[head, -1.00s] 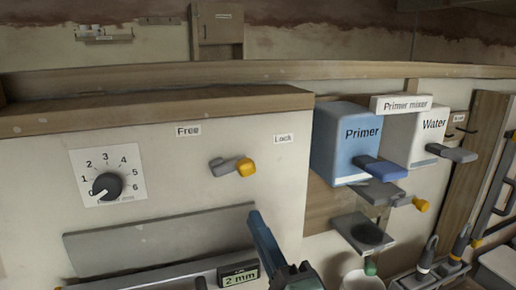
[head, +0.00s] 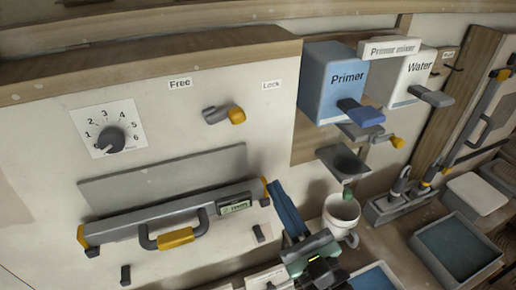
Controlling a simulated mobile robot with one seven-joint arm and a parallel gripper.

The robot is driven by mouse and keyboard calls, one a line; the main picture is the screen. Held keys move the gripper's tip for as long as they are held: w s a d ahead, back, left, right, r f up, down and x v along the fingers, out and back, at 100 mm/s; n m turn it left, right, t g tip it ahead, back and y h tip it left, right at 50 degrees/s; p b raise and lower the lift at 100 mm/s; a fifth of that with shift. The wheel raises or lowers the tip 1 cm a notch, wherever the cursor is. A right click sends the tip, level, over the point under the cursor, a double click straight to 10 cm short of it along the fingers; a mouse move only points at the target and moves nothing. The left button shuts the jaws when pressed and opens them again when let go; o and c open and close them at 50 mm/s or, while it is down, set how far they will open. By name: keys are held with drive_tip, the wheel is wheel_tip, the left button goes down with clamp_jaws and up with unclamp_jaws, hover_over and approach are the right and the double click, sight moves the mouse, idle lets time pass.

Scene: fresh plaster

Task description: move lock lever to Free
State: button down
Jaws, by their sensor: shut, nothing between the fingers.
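The lock lever (head: 223,114) is a short grey handle with a yellow end on the pale wall panel. Its yellow end points right, toward the Lock label (head: 271,85). The Free label (head: 180,83) is above and to the left of the lever. My gripper (head: 275,186) shows as a narrow blue shape below and to the right of the lever, apart from it. It is shut and empty, pointing up toward the panel.
A dial (head: 110,139) is left of the lever. A sloped grey plate (head: 165,175) and a bar with a yellow-grip handle (head: 175,238) are below. The Primer box (head: 330,95) and Water box (head: 408,85) project at right. A white mug (head: 341,213) stands near my gripper.

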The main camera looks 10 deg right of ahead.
sight(224, 116)
drive_tip(key=w+a+r+p, duration=0.4)
drive_tip(key=w+r+p, duration=0.2)
drive_tip(key=w, duration=0.2)
drive_tip(key=shift+w, duration=0.35)
drive_tip(key=shift+d+r+n+y, duration=0.1)
drive_tip(key=shift+r+n+y, duration=0.35)
drive_tip(key=shift+n, duration=0.75)
wheel_tip(224, 116, up, 6)
drive_tip(key=a+n+g+y+b, duration=0.1)
drive_tip(key=a+n+g, duration=0.1)
drive_tip(key=n, duration=1.3)
drive_tip(key=shift+s+g, duration=0.25)
drive_tip(key=shift+g, duration=0.65)
drive_tip(key=shift+a, duration=0.15)
